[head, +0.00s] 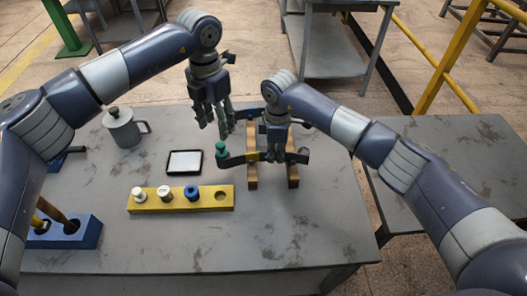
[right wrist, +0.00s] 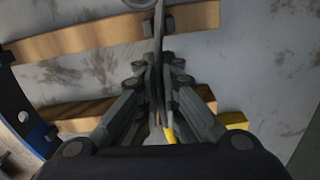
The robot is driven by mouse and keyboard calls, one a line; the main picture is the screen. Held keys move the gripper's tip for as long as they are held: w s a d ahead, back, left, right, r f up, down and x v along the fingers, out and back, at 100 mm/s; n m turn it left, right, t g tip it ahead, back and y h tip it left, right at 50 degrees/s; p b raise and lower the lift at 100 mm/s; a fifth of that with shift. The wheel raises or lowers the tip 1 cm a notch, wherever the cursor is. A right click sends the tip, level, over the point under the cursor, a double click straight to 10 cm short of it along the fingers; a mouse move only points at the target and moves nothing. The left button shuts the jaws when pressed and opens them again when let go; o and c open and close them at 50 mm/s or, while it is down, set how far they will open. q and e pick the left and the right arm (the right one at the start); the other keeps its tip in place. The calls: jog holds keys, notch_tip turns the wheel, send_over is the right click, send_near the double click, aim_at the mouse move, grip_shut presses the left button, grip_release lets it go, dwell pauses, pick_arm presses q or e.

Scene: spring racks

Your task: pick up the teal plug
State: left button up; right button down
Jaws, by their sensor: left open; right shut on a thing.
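The teal plug (head: 221,149) shows in the head view above the left end of a dark curved leaf (head: 233,161) with a yellow band. I cannot tell whether it sits in that end or just behind it. My left gripper (head: 213,122) is open and empty, above and behind the plug. My right gripper (head: 276,155) is shut on the dark leaf near its middle, over two wooden rails (head: 252,175). In the right wrist view, the fingers (right wrist: 158,75) close on the leaf, seen nearly edge-on; the plug does not show there.
A yellow block (head: 180,206) holds two white plugs and a blue plug (head: 192,191), with an empty hole at its right end. A black-framed tray (head: 185,163), a grey lidded mug (head: 122,128) and a blue holder (head: 85,235) stand left. The table's front right is clear.

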aim_at(220, 144)
pick_arm(q)
jog(key=m, duration=0.2)
jog(key=r+m, duration=0.1)
jog(key=m, duration=0.2)
jog(key=shift+a+r, duration=0.1)
jog(key=shift+a, duration=0.1)
jog(key=f+m, duration=0.2)
jog(key=m, duration=0.1)
jog(key=f+m, duration=0.2)
jog(key=f, duration=0.1)
jog(key=shift+a+f+m, duration=0.2)
jog(key=shift+f+m, duration=0.05)
jog(key=shift+m, duration=0.15)
jog(key=shift+d+f, duration=0.2)
jog(key=shift+f, duration=1.15)
jog(key=shift+d+f, duration=0.2)
jog(key=shift+f, duration=1.15)
jog(key=c, duration=1.1)
